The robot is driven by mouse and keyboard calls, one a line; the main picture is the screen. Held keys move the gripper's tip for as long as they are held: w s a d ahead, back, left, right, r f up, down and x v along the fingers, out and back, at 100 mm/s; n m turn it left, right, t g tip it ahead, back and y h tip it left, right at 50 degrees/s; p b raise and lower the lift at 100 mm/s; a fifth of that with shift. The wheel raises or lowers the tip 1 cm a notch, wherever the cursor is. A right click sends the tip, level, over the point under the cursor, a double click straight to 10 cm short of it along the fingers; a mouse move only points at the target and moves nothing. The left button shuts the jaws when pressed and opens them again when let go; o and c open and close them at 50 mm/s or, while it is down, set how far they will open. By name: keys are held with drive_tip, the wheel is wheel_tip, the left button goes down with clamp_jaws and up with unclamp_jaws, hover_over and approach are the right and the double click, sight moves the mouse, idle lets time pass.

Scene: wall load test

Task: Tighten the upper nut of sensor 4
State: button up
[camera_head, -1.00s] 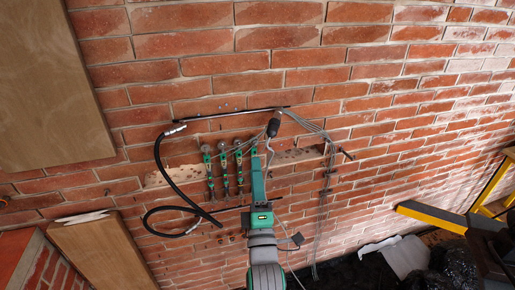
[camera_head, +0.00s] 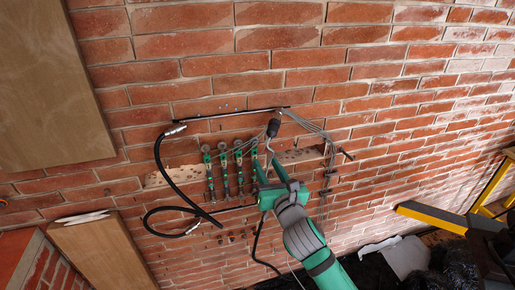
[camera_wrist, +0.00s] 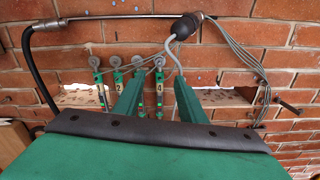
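Several slim green sensors hang in a row on the brick wall, each with a round grey top. The rightmost one, sensor 4 (camera_wrist: 159,90), carries a "4" label in the wrist view. It also shows in the head view (camera_head: 254,158). Its nuts are too small to make out. My gripper (camera_wrist: 157,92) has its two green fingers apart with nothing held between them. In the wrist view sensor 4 appears between the fingers, farther off at the wall. In the head view my gripper (camera_head: 269,172) is just right of and below the sensor row.
A dark horizontal bar (camera_head: 235,113) runs above the sensors, with a black hose (camera_head: 165,165) looping down at left. A dark plug with grey cables (camera_head: 273,128) hangs close above my gripper. Cable strands (camera_head: 328,165) hang at right. A wooden board (camera_head: 50,90) is at upper left.

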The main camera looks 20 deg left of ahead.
sight(256, 144)
drive_tip(key=x, duration=1)
drive_tip(key=shift+w+a, duration=0.15)
drive_tip(key=shift+a, duration=0.05)
drive_tip(key=shift+c, duration=0.2)
clamp_jaws()
